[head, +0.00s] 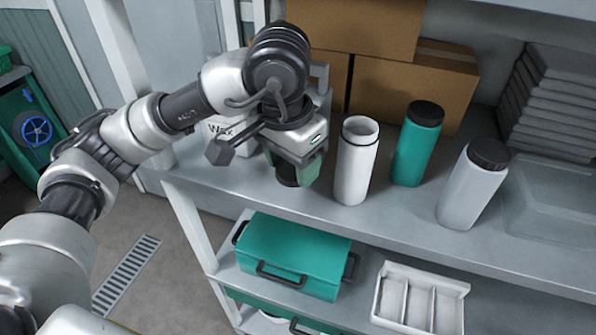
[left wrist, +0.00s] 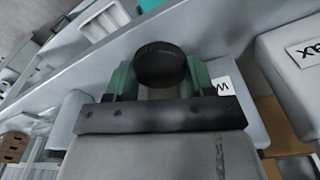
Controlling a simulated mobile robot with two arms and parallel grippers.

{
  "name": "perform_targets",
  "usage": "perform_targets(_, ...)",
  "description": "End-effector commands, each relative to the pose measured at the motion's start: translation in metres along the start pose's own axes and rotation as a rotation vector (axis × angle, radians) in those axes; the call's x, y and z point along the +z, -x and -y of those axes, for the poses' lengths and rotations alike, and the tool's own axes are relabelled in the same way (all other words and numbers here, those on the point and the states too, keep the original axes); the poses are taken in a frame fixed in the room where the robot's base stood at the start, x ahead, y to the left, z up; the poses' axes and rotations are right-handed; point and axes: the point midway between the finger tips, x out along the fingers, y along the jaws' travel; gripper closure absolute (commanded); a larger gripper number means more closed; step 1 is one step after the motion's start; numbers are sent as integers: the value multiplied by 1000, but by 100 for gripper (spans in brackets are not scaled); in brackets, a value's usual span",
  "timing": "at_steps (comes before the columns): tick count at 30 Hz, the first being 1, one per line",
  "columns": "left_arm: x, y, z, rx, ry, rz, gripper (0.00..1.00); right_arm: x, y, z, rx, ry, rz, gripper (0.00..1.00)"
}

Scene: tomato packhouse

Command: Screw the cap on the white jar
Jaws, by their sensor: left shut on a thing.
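The white jar (head: 356,162) stands upright and uncapped on the shelf, its open mouth showing in the head view. My left gripper (head: 292,170) is just left of the jar, pointing down. It is shut on a black cap (head: 288,176), which sits between its green fingers. In the left wrist view the cap (left wrist: 160,64) shows as a dark round disc with a ridged side between the fingertips. From these views I cannot tell whether the cap touches the shelf. My right gripper is not in view.
A teal jar (head: 417,145) and a grey jar (head: 471,185), both with black caps, stand right of the white jar. Cardboard boxes (head: 408,88) stand behind. A box marked WAX (head: 229,133) is left. A teal case (head: 291,250) and a white divided tray (head: 421,299) are below.

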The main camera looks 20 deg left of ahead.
Motion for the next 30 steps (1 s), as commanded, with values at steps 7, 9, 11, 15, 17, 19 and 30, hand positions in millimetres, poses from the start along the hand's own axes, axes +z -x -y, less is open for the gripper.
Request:
perform_targets(7,63,2,-25,-4,-7,-8,68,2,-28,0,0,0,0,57)
perform_targets(9,83,6,-34,-5,-6,-9,68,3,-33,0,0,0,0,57)
perform_targets(11,100,8,-42,-3,-8,-10,68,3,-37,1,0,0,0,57)
perform_targets(15,135,13,-56,-4,-8,-8,68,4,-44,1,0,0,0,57)
perform_targets(17,140,10,-59,0,-3,-10,68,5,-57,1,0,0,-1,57)
perform_targets(19,146,12,-61,1,-1,-8,68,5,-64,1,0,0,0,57)
perform_targets(30,158,19,-66,-1,2,-3,68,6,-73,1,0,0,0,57)
